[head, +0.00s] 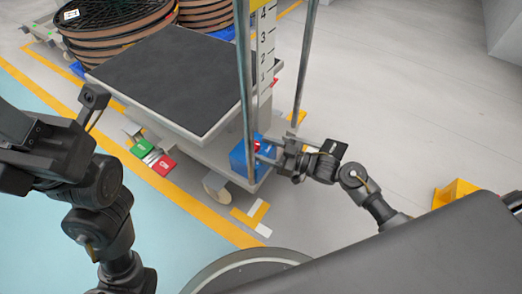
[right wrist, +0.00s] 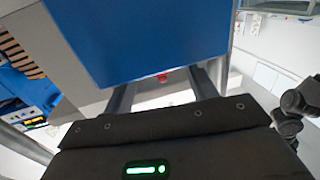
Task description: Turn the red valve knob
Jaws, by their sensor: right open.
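The red valve knob (head: 257,146) is on a blue box (head: 238,158) at the near right corner of the cart. My right gripper (head: 264,152) is open, with its fingers pointing at the box right beside the knob. In the right wrist view a small part of the red knob (right wrist: 162,78) shows between the two spread fingers (right wrist: 163,92), below the large blue face (right wrist: 150,40). Whether the fingers touch the knob I cannot tell.
The cart (head: 165,75) has a dark top and metal uprights (head: 245,90) close to my right gripper. A numbered scale (head: 265,50) stands behind them. Green (head: 142,148) and red (head: 163,165) boxes sit low at the left. Large reels (head: 115,25) stand behind. Floor at right is mostly clear.

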